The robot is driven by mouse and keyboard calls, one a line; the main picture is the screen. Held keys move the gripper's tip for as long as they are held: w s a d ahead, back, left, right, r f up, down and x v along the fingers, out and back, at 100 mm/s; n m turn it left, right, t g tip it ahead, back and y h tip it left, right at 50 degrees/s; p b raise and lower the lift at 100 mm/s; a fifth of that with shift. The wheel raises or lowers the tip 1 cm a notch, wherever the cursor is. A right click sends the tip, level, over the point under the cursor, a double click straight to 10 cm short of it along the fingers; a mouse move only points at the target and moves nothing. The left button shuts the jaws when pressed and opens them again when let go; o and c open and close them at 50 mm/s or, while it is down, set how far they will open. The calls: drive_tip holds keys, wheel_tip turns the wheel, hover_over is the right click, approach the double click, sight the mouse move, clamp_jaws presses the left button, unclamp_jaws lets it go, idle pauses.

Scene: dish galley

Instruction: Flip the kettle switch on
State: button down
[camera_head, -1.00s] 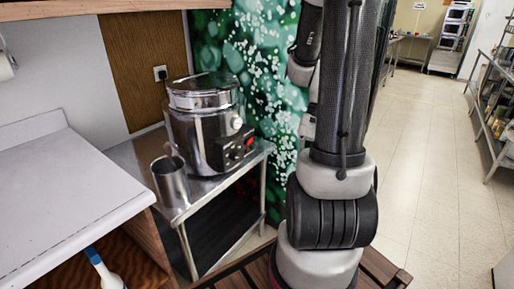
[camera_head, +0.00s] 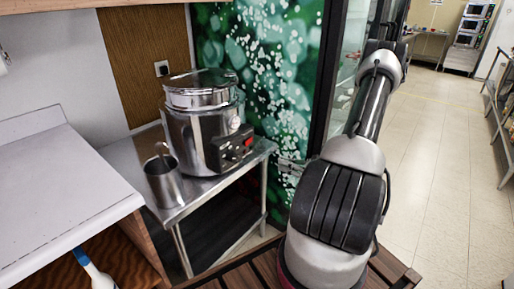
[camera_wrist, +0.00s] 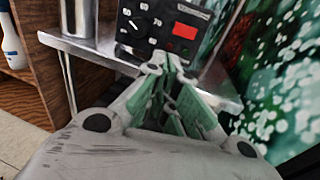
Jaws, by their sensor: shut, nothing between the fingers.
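The kettle (camera_head: 203,125) is a shiny steel pot with a lid, upright on a small steel table. Its black control panel (camera_head: 231,150) faces me and carries a dial and a red rectangle (camera_head: 249,142). In the wrist view the panel fills the top middle, with the numbered dial (camera_wrist: 136,25) at left and the red rectangle (camera_wrist: 185,31) at right; I cannot tell if the red part is the switch. My gripper (camera_wrist: 166,63) is shut and empty, its tips just below the panel in the picture. Contact is not clear.
The steel table (camera_head: 180,212) also bears a metal pitcher (camera_head: 163,181) left of the kettle. A white counter (camera_head: 60,190) stands at left, with a white bottle (camera_head: 97,266) below it. A green patterned panel (camera_head: 270,70) rises behind. The floor at right is clear.

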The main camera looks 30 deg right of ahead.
sight(245, 146)
drive_tip(key=shift+w+d+r+m+t+h, duration=0.3)
drive_tip(key=shift+w+d+r+t+h, duration=0.15)
drive_tip(key=shift+w+d+r, duration=0.25)
drive_tip(key=shift+a, duration=0.1)
drive_tip(key=x, duration=1.3)
drive_tip(key=shift+w+a+r, duration=0.1)
drive_tip(key=shift+w+a, duration=0.05)
drive_tip(key=shift+w, duration=0.25)
